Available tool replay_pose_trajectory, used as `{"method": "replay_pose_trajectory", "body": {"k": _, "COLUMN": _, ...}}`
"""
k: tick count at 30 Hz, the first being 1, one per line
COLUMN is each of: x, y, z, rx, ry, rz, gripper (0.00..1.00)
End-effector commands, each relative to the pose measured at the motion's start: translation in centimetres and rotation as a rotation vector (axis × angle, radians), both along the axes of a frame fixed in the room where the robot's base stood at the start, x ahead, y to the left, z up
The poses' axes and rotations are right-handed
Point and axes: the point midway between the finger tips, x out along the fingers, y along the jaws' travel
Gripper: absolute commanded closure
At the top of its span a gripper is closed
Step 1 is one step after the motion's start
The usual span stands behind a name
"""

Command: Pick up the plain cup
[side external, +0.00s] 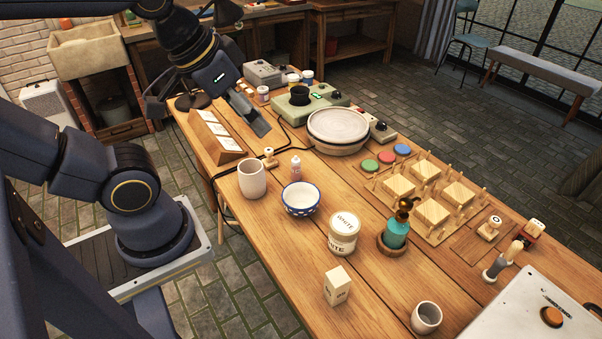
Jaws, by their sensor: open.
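A plain off-white cup (252,179) stands upright on the wooden table near its left edge, beside a blue-and-white patterned bowl (300,199). A second plain, greyish cup (426,318) stands near the bottom right; its inside is dark. I cannot tell which of the two the task names. My gripper (208,116) is at the upper left, above the table's far end, with its fingers spread. It is open, shows nothing between its fingers, and is apart from both cups.
A sloped card rack (229,153) is below my gripper. A small stamp (270,157) and bottle (295,166) stand behind the off-white cup. The table between the off-white cup and carton is clear.

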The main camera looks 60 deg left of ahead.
Motion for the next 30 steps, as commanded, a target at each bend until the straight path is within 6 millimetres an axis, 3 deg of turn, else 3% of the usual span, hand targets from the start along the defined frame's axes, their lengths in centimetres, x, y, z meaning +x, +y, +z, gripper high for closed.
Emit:
{"method": "replay_pose_trajectory", "body": {"k": 8, "x": 0.0, "y": 0.0, "z": 0.0, "rx": 0.000, "ry": 0.000, "rz": 0.000, "gripper": 0.00}}
{"method": "replay_pose_trajectory", "body": {"k": 20, "x": 0.8, "y": 0.1, "z": 0.4, "rx": 0.003, "ry": -0.040, "rz": 0.006, "gripper": 0.00}}
{"method": "replay_pose_trajectory", "body": {"k": 23, "x": 2.6, "y": 0.9, "z": 1.7, "rx": 0.048, "ry": -0.143, "rz": 0.002, "gripper": 0.00}}
{"method": "replay_pose_trajectory", "body": {"k": 26, "x": 5.8, "y": 2.1, "z": 2.6, "rx": 0.133, "ry": -0.240, "rz": -0.013, "gripper": 0.00}}
{"method": "replay_pose_trajectory", "body": {"k": 30, "x": 10.5, "y": 5.6, "z": 1.4, "rx": 0.259, "ry": -0.285, "rz": -0.016, "gripper": 0.00}}
